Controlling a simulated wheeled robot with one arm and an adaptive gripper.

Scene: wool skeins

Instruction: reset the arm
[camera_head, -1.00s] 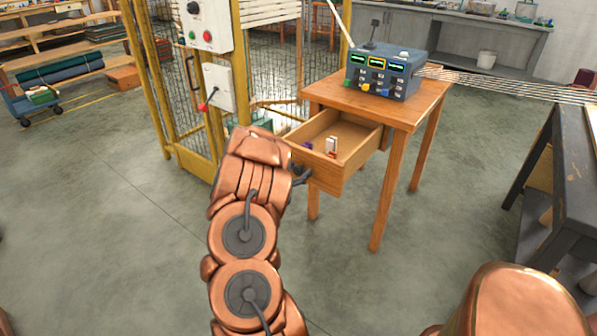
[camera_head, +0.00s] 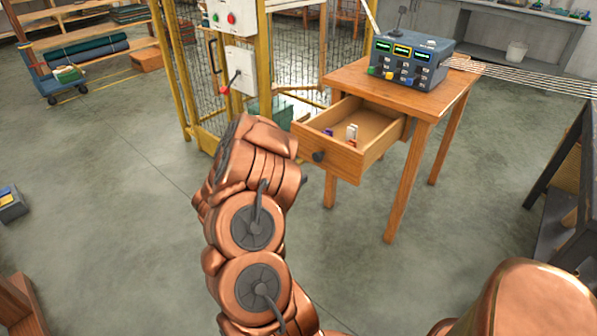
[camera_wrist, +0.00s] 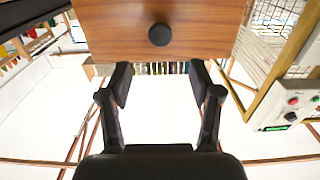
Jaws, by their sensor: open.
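My gripper (camera_wrist: 161,80) shows in the wrist view with its two black fingers spread and nothing between them. The wooden drawer front (camera_wrist: 195,25) with its round black knob (camera_wrist: 160,35) is ahead of the fingers, apart from them. In the head view my copper arm (camera_head: 250,215) reaches toward the drawer (camera_head: 345,165), and the gripper is mostly hidden behind the arm. The drawer is pulled out of the wooden table (camera_head: 440,95), and its knob (camera_head: 318,156) is free. A small white and red item (camera_head: 351,133) and a purple item (camera_head: 328,132) lie in the drawer.
A blue control box (camera_head: 410,60) stands on the table. A yellow-framed mesh cage (camera_head: 185,85) with a switch panel (camera_head: 240,70) is left of the drawer. A dark bench (camera_head: 565,165) is at the right. Grey floor (camera_head: 130,190) is open to the left.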

